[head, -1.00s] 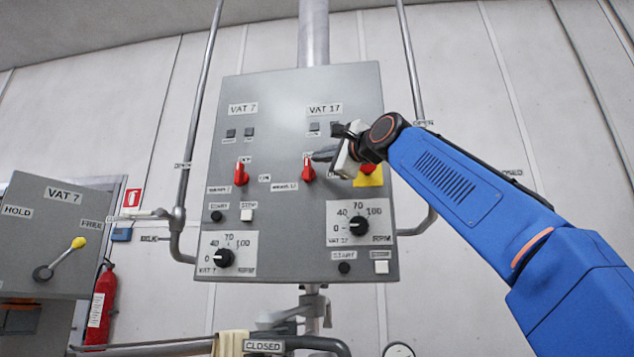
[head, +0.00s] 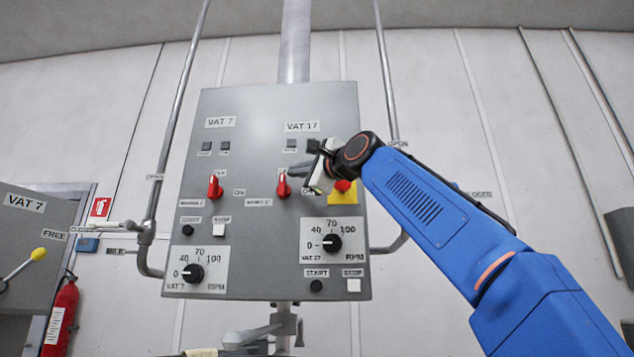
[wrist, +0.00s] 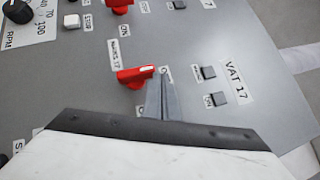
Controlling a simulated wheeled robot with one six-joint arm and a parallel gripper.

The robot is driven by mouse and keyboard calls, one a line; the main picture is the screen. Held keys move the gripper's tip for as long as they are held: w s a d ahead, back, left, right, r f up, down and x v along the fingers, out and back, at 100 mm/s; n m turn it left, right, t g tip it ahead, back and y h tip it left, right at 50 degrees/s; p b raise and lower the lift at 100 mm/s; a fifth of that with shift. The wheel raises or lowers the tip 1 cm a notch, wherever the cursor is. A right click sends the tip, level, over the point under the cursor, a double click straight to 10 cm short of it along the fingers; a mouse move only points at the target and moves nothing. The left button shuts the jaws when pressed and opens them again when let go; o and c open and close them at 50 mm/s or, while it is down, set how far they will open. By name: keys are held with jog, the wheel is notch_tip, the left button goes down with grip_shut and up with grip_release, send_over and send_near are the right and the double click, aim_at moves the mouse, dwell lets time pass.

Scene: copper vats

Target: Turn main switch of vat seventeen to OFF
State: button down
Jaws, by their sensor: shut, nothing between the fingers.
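The VAT 17 main switch is a red rotary handle (head: 283,185) on the right half of a grey control panel (head: 270,105). Its handle points up in the head view, toward a label partly hidden by my gripper. In the wrist view, this red handle (wrist: 135,76) has a white mark at its tip and a MAINS 17 label beside it. My gripper (head: 291,172) is shut and empty. Its fingertips (wrist: 160,82) are close beside the handle tip, on the side of its ON label. I cannot tell whether they touch it.
The red VAT 7 switch (head: 215,187) is left of it. A red button on a yellow plate (head: 343,190) is close on the right, partly behind my gripper. Knobs (head: 331,243) and push buttons are below. Pipes (head: 172,140) flank the panel.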

jog(key=v, duration=1.7)
jog(key=s+d+f+n+g+h, duration=0.15)
jog(key=d+f+n+h, duration=0.35)
jog(key=f, duration=1.5)
jog(key=d+f+n+g+h, duration=0.1)
jog(key=d+f+g+h, duration=0.35)
jog(key=f, duration=1.55)
jog(key=s+d+f+n+g+h, duration=0.1)
jog(key=s+d+f, duration=0.4)
jog(key=f, duration=0.8)
jog(key=s+d+f+n+g+h, duration=0.2)
jog(key=s+d+f, duration=0.3)
jog(key=f, duration=0.9)
jog(key=s+d+f+n+g+h, duration=0.1)
jog(key=s+d+f, duration=0.4)
jog(key=s+f, duration=0.5)
notch_tip(320, 180, down, 4)
jog(key=n+g, duration=0.1)
jog(key=n, duration=0.1)
jog(key=shift+s+d+n, duration=0.35)
jog(key=shift+d+n, duration=0.05)
